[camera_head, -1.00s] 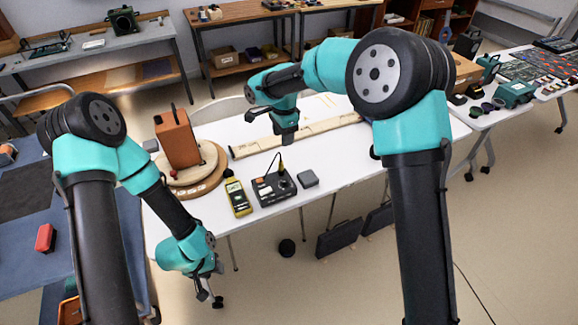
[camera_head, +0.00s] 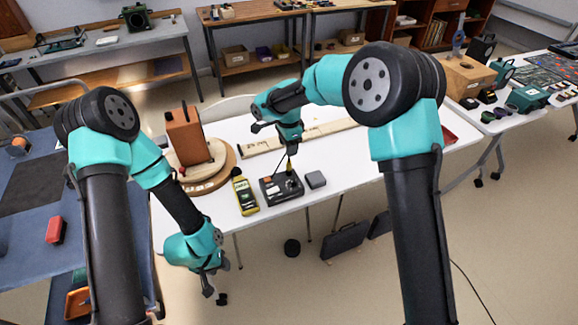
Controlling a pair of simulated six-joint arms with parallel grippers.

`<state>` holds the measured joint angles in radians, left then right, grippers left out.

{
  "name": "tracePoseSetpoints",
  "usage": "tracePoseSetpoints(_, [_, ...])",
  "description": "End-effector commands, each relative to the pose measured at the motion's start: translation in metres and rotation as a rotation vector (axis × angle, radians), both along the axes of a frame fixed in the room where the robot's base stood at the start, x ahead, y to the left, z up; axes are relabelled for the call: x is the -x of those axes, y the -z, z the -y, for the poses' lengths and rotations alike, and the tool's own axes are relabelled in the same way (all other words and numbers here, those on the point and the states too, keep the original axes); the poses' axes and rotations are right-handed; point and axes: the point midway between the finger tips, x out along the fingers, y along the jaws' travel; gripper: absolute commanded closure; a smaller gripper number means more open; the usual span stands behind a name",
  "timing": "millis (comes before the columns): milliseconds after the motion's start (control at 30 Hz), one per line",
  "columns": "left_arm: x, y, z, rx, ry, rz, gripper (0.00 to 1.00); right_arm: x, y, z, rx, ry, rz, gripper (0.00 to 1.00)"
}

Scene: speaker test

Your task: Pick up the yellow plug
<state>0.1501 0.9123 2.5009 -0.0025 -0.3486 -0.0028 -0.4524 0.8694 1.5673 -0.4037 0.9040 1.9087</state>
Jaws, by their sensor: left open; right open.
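The yellow plug (camera_head: 289,167) stands upright at the back of a black control box (camera_head: 270,193) on the white table, with a dark cable near it. My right gripper (camera_head: 291,150) points down just above the plug, its jaws open. The picture is too small to show whether the fingertips touch or surround the plug. My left gripper (camera_head: 214,291) hangs in front of the table's near edge, open and empty, well away from the plug.
A yellow multimeter (camera_head: 245,196) lies left of the control box and a small grey block (camera_head: 316,180) lies right of it. An orange-brown speaker (camera_head: 185,135) stands on a round wooden base (camera_head: 226,175). A long beige strip (camera_head: 262,147) lies behind.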

Motion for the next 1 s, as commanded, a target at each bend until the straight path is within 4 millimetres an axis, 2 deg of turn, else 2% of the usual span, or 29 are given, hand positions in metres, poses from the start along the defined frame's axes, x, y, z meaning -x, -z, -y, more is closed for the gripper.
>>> tracePoseSetpoints(200, [0.000, 0.000, 0.000, 0.000, 0.000, 0.000, 0.57, 0.000, 0.038, 0.001, 0.001, 0.001, -0.003, 0.50])
tracePoseSetpoints(300, [0.000, 0.000, 0.000, 0.000, 0.000, 0.000, 0.57, 0.000, 0.048, 0.001, 0.001, 0.000, -0.002, 0.50])
tracePoseSetpoints(767, [0.000, 0.000, 0.000, 0.000, 0.000, 0.000, 0.57, -0.001, 0.055, 0.000, 0.000, 0.001, -0.001, 0.50])
tracePoseSetpoints(1000, [0.000, 0.000, 0.000, 0.000, 0.000, 0.000, 0.57, -0.006, 0.083, 0.002, 0.001, 0.001, -0.003, 0.50])
